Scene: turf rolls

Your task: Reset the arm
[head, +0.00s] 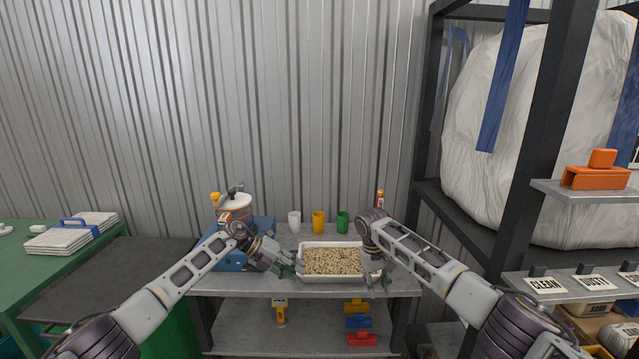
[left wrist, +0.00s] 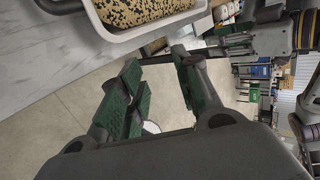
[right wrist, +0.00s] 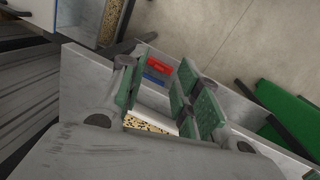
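My left gripper (head: 295,268) is at the left end of a white tray (head: 322,281) of speckled grain on the grey workbench (head: 232,283). Its green-padded fingers are apart and empty in the left wrist view (left wrist: 160,95), with the tray rim (left wrist: 145,32) above them in that picture. My right gripper (head: 376,282) points down by the tray's right end. Its fingers are apart in the right wrist view (right wrist: 155,90), with pale tray and speckled grain showing between and below them. Whether they touch the tray cannot be told.
White (head: 294,222), orange (head: 319,223) and green (head: 342,223) cups stand behind the tray. A white-topped container (head: 236,204) stands by a blue case at the left. The lower shelf holds yellow, blue (head: 358,321) and red items. A dark rack (head: 488,222) stands at the right.

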